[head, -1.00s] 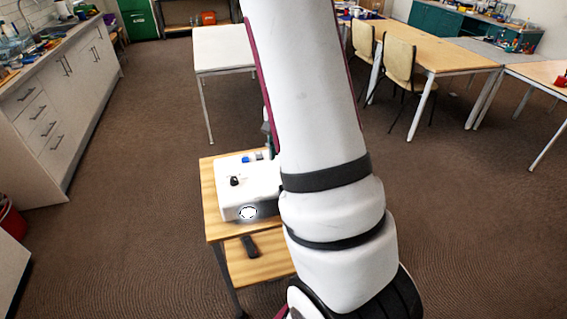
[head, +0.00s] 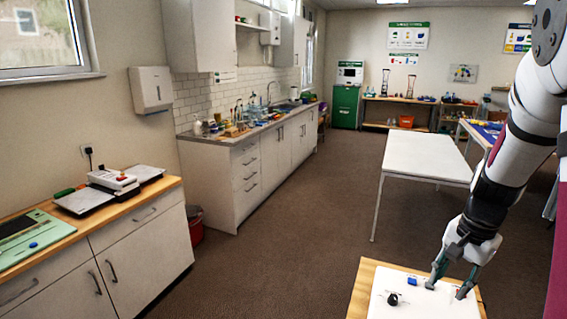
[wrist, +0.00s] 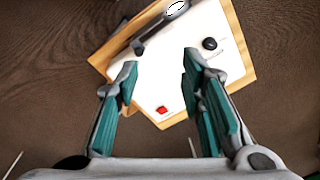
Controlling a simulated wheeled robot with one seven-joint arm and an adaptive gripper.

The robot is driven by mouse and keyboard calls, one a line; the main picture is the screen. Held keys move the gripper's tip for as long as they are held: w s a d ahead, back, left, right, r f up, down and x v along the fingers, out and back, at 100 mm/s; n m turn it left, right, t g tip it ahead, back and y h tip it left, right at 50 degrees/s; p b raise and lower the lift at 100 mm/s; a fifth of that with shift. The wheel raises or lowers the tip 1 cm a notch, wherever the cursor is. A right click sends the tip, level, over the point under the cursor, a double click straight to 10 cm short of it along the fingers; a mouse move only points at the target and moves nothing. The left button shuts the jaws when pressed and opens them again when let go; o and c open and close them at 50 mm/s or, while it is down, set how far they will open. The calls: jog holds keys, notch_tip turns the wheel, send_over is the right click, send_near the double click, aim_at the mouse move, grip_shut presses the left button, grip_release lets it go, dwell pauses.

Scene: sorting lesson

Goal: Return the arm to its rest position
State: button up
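My gripper (head: 450,284) is at the lower right of the head view, pointing down over a white box. Its two green-grey fingers stand apart with nothing between them. In the wrist view my gripper (wrist: 159,64) is also open, with the box's white top (wrist: 180,75) below the fingers. My arm comes down from the upper right of the head view.
The white box (head: 425,306) has a black knob (head: 392,299) and stands on a small wooden cart (head: 364,290). A white table (head: 428,157) stands behind. Cabinets (head: 240,185) line the left wall. The brown floor (head: 300,235) between is clear.

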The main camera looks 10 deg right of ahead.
jog(key=s+a+r+n+t, duration=0.1)
jog(key=s+a+r+n, duration=0.15)
jog(key=a+r, duration=0.4)
jog(key=s+a+r+n+t, duration=0.1)
jog(key=a+r+n, duration=0.35)
jog(key=a, duration=0.35)
jog(key=s+a+r+n+t, duration=0.2)
jog(key=s+a+r+n, duration=0.3)
jog(key=s, duration=0.5)
jog(key=a+n, duration=0.1)
jog(key=a, duration=0.1)
jog(key=shift+a+r+t, duration=0.25)
jog(key=shift+a+t, duration=0.05)
jog(key=shift+a, duration=0.1)
